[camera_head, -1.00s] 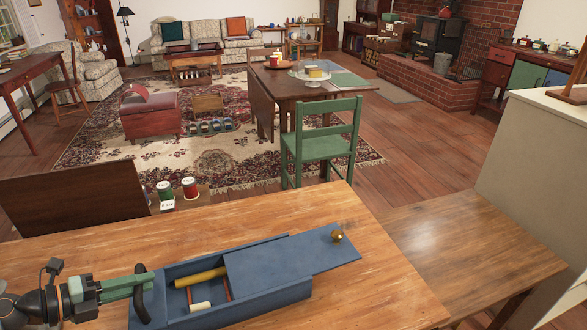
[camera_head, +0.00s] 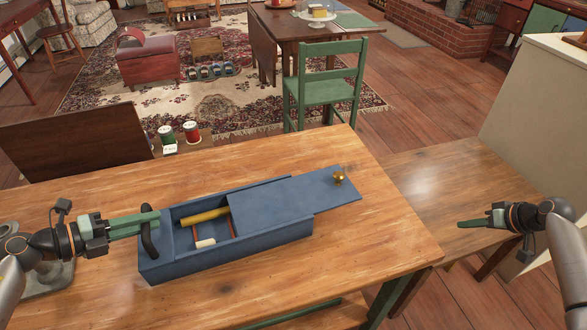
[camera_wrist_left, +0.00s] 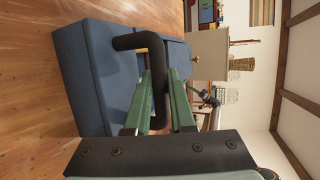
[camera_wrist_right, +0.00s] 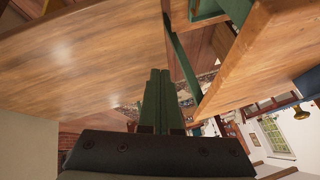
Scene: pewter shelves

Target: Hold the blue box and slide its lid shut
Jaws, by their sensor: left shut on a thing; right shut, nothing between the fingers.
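The blue box (camera_head: 225,253) lies on the wooden table, with a yellow rod and a pale cylinder showing in its open left part. Its blue lid (camera_head: 275,205) covers the right part and sticks out past the right end, with a brass knob (camera_head: 338,178) near its far end. My left gripper (camera_head: 150,224) is shut on the black handle (camera_head: 147,238) at the box's left end; the handle also shows between the fingers in the left wrist view (camera_wrist_left: 150,42). My right gripper (camera_head: 462,224) is shut and empty, right of the table and well apart from the knob.
The table (camera_head: 80,195) is clear around the box. A lower wooden surface (camera_head: 440,185) adjoins on the right, below my right gripper. A green chair (camera_head: 325,88) stands behind.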

